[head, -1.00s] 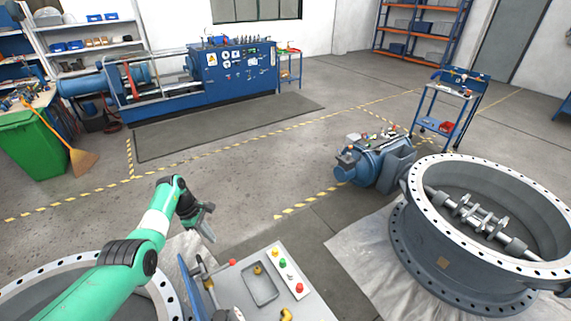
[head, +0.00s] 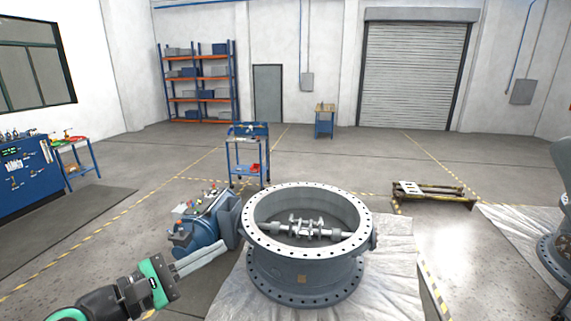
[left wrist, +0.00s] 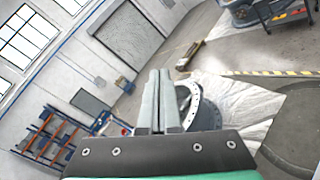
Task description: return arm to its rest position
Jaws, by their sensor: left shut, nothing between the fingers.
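My left gripper (head: 203,259) comes in from the lower left of the head view, with a green and black wrist. Its two long grey fingers lie side by side, shut and empty. The left wrist view shows the same fingers (left wrist: 159,100) together, pointing away over the floor. In the head view the fingers overlap the blue motor in the picture and end left of the big grey valve body (head: 305,275); I cannot tell the distance. The valve (left wrist: 205,110) shows partly behind the fingers in the left wrist view. My right gripper is not in view.
The valve stands on a pale sheet (head: 395,280). A blue motor unit (head: 205,228) sits left of it. A blue trolley (head: 247,158) stands behind, and a pallet (head: 433,194) lies to the right. Open floor (head: 340,160) stretches toward the shutter door (head: 412,75).

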